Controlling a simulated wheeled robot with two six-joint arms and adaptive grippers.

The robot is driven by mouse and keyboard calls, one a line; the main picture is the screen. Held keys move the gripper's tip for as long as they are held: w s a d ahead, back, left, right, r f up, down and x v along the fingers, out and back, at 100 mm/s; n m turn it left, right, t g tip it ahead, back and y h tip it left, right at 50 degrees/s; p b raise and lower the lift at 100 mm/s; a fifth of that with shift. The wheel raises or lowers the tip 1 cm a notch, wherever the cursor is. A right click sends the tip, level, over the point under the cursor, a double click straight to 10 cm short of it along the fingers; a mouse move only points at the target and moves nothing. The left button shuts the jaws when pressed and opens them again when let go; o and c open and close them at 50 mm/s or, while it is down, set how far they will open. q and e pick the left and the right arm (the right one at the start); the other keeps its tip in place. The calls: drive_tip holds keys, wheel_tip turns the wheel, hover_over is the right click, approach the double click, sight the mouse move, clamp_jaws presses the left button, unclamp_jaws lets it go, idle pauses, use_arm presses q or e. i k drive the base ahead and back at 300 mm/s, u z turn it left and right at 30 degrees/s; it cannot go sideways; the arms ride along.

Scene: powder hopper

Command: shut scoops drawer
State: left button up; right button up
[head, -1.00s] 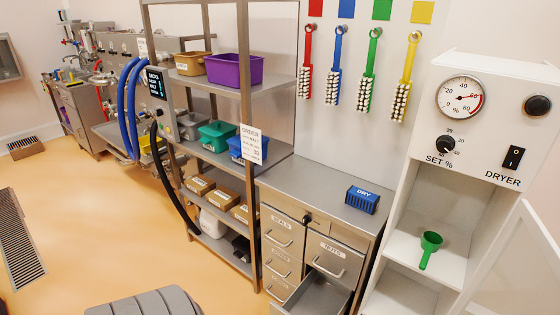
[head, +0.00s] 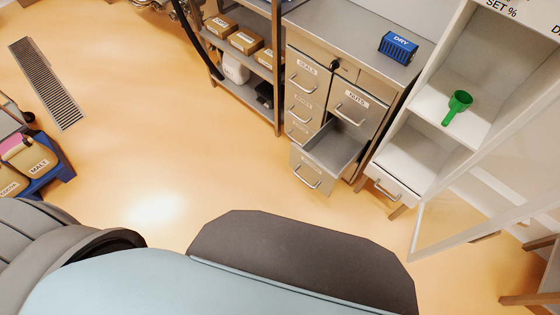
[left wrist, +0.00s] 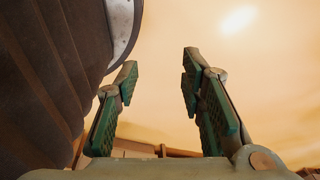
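An open, empty-looking drawer (head: 335,148) sticks out from the lower part of the steel cabinet (head: 345,62) in the head view. The label on its front (head: 307,168) is too small to read. Closed drawers sit beside and above it, one labelled NUTS (head: 351,110) and one labelled SEALS (head: 304,84). My left gripper (left wrist: 155,88) is open in the left wrist view, its two green-padded fingers apart with nothing between them. Neither gripper shows in the head view, and my right gripper is not in view.
A white dryer cabinet with a green scoop (head: 459,103) stands right of the drawers, its clear door (head: 480,165) swung open into the room. A blue DRY box (head: 398,46) sits on the steel top. Sacks (head: 30,160) stand far left. The orange floor before the drawers is clear.

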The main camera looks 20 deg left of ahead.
sight(324, 159)
drive_tip(key=z, duration=0.4)
drive_tip(key=k, duration=1.15)
drive_tip(key=u, duration=0.4)
drive_tip(key=i, duration=1.5)
drive_tip(key=z, duration=0.8)
